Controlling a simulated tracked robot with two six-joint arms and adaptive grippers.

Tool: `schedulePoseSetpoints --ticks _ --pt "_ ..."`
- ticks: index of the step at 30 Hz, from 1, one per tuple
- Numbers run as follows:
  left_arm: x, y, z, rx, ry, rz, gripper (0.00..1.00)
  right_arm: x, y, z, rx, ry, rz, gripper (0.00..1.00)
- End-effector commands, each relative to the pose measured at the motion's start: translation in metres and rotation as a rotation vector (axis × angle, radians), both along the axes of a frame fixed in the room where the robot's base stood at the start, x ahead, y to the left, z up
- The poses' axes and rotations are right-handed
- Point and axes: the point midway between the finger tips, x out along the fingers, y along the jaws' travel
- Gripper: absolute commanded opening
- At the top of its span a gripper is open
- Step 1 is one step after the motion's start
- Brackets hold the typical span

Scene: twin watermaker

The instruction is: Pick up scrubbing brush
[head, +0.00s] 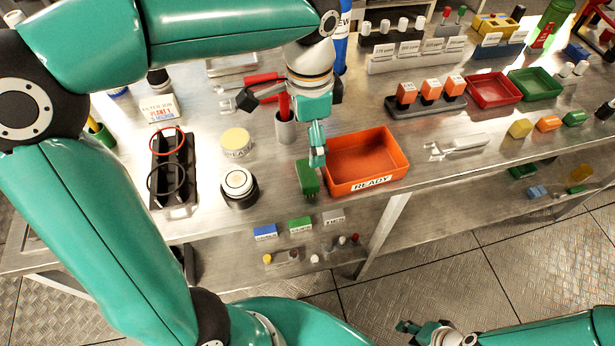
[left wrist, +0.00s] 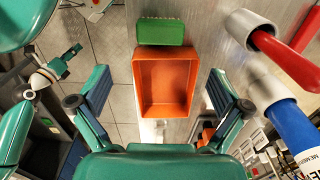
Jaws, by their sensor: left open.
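The scrubbing brush is a green block (head: 308,178) lying at the table's front edge, just left of the orange READY tray (head: 372,186). In the left wrist view the brush (left wrist: 160,31) sits above the tray (left wrist: 165,112), near the top of the picture. My left gripper (head: 317,145) points down above the brush and the tray's left end. In its wrist view the fingers (left wrist: 160,97) are wide apart with nothing held between them. My right gripper (head: 418,330) is low at the bottom right, away from the table; its jaws are too small to judge.
A metal cup (head: 286,128) with a red handle stands behind the brush, with a blue bottle (head: 341,40) farther back. A round black-and-white jar (head: 239,188) and a yellow-topped tub (head: 236,142) stand to the left. A lower shelf holds small labelled blocks (head: 300,224).

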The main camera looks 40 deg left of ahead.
Motion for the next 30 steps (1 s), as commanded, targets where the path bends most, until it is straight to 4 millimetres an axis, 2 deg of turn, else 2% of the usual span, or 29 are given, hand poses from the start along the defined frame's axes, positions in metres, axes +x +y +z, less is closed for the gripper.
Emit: schedulePoseSetpoints --ticks 1,3,9,17,24,30 --pt "-0.001 0.0 -0.014 0.002 0.007 0.0 1.0 0.0 0.0 -0.003 0.0 0.0 0.0 0.4" --pt "-0.001 0.0 -0.029 0.002 0.005 -0.001 1.0 0.0 0.0 -0.004 0.0 0.0 0.0 0.4" --pt "0.0 0.0 -0.061 0.0 0.004 -0.002 1.0 0.0 0.0 -0.006 0.0 0.0 0.0 0.4" --pt "-0.001 0.0 -0.076 0.001 0.003 -0.003 1.0 0.0 0.0 -0.006 0.0 0.0 0.0 0.4" --pt "-0.003 0.002 -0.11 0.001 0.004 -0.003 1.0 0.0 0.0 -0.006 0.0 0.0 0.0 0.4" --pt "-0.003 0.002 -0.121 -0.001 0.001 -0.004 1.0 0.0 0.0 -0.006 0.0 0.0 0.0 0.4"
